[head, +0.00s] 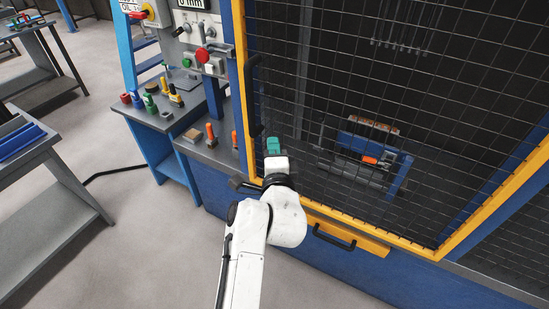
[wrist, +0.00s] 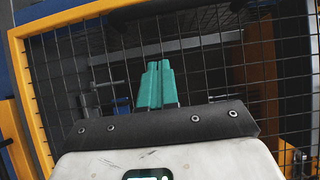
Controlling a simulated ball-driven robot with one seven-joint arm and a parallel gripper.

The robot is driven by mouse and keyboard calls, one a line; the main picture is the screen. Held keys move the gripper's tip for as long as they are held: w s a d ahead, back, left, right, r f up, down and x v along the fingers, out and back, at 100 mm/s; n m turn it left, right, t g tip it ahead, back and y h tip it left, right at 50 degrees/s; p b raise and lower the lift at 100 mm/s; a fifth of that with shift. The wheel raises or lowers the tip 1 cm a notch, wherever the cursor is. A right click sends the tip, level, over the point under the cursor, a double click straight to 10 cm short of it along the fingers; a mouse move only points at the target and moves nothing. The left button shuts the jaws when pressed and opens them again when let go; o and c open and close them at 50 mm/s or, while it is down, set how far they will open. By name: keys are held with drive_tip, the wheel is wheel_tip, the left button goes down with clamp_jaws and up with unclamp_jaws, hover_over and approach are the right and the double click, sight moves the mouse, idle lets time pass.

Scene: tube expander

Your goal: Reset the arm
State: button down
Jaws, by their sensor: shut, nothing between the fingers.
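My white arm reaches up from the bottom of the head view to the yellow-framed mesh door of the blue machine. My gripper (wrist: 156,84) has green fingers, which lie side by side with nothing between them. It is shut. In the head view my gripper (head: 273,146) is at the lower left part of the mesh door (head: 330,80). In the wrist view the mesh (wrist: 215,65) lies just beyond the fingers. I cannot tell whether they touch it.
A black handle (head: 334,237) sits on the yellow lower frame, right of my arm. A control panel (head: 200,45) and a bench with small coloured tools (head: 150,105) stand left of the door. A grey table (head: 40,200) is at the far left. The floor (head: 140,230) between is mostly clear.

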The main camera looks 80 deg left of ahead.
drive_tip(key=shift+s+d, duration=0.15)
drive_tip(key=shift+d, duration=0.85)
drive_tip(key=shift+s+d, duration=0.1)
drive_tip(key=shift+d, duration=0.85)
drive_tip(key=w+d+f+t+h, duration=0.1)
drive_tip(key=w+d+f+h, duration=0.25)
drive_tip(key=w+d, duration=0.45)
drive_tip(key=w+d+f+n+t+h, duration=0.15)
drive_tip(key=w+d+f, duration=0.4)
drive_tip(key=d, duration=0.55)
drive_tip(key=w+d+f+t+h, duration=0.2)
drive_tip(key=w+d+f+h, duration=0.15)
drive_tip(key=w+d, duration=0.45)
drive_tip(key=s+d+f+h, duration=0.1)
drive_tip(key=d+f+h, duration=0.15)
drive_tip(key=d, duration=0.95)
drive_tip(key=d+f+h, duration=0.2)
drive_tip(key=d+f, duration=0.2)
drive_tip(key=d, duration=0.7)
drive_tip(key=s+d+g+h, duration=0.2)
drive_tip(key=s+d, duration=0.7)
drive_tip(key=d, duration=0.3)
drive_tip(key=s+d+f+m+g+h, duration=0.1)
drive_tip(key=s+d+g+h, duration=0.2)
drive_tip(key=s+d, duration=0.7)
drive_tip(key=d, duration=0.2)
drive_tip(key=shift+s+d, duration=0.2)
drive_tip(key=shift+d, duration=0.2)
